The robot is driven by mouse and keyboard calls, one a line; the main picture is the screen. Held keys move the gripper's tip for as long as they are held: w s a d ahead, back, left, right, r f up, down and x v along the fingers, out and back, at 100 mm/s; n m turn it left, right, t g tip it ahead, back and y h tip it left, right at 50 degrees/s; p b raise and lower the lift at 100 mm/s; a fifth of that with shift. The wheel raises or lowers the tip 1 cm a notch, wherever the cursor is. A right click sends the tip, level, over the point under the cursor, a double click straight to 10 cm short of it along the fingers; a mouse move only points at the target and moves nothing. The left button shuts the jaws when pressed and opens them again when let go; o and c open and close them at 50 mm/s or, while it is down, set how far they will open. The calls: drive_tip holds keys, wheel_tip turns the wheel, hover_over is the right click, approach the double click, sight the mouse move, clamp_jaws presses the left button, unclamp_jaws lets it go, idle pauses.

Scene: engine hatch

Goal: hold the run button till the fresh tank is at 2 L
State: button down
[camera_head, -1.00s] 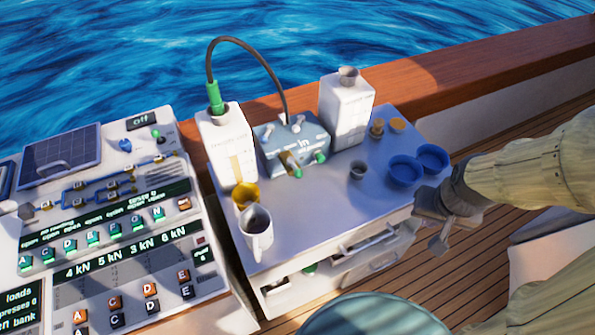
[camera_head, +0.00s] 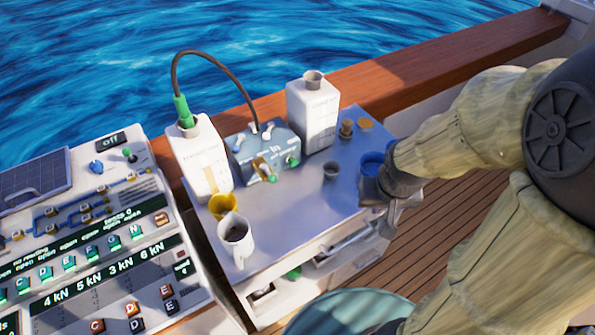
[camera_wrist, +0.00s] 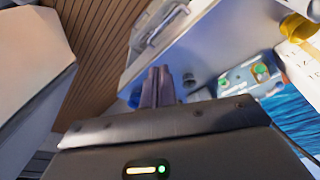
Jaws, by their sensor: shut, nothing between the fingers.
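A blue-grey pump box (camera_head: 262,146) stands on the counter between two white tanks, with green-ended knobs or buttons on its front. I cannot tell which is the run button. The left tank (camera_head: 205,160) has a yellowish level strip and a green hose fitting in its top. The right tank (camera_head: 313,115) has an open grey neck. Their labels and levels are too small to read. My gripper (camera_head: 388,218) is shut and empty at the counter's right edge, apart from the box. In the wrist view my shut fingers (camera_wrist: 158,84) point toward the counter, and the box (camera_wrist: 248,78) shows at right.
A white mug (camera_head: 235,240), a yellow cup (camera_head: 223,204) and a small grey cup (camera_head: 331,171) stand on the counter (camera_head: 300,205). A blue bowl (camera_head: 371,164) is partly hidden behind my arm. A button console (camera_head: 90,240) is at left. The counter's middle is clear.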

drive_tip(key=w+d+f+t+y+b, duration=0.1)
drive_tip(key=w+f, duration=0.2)
drive_tip(key=f, duration=0.6)
drive_tip(key=w+d+f+t+y+b, duration=0.1)
drive_tip(key=w+f+y, duration=0.15)
drive_tip(key=f, duration=0.75)
drive_tip(key=a+f+m+t+y+b, duration=0.2)
drive_tip(key=a+m+t+y, duration=0.4)
drive_tip(key=m+t, duration=0.4)
drive_tip(key=shift+w+a+m+b, duration=0.3)
drive_tip(key=shift+a+m+b, duration=0.2)
drive_tip(key=shift+m, duration=0.3)
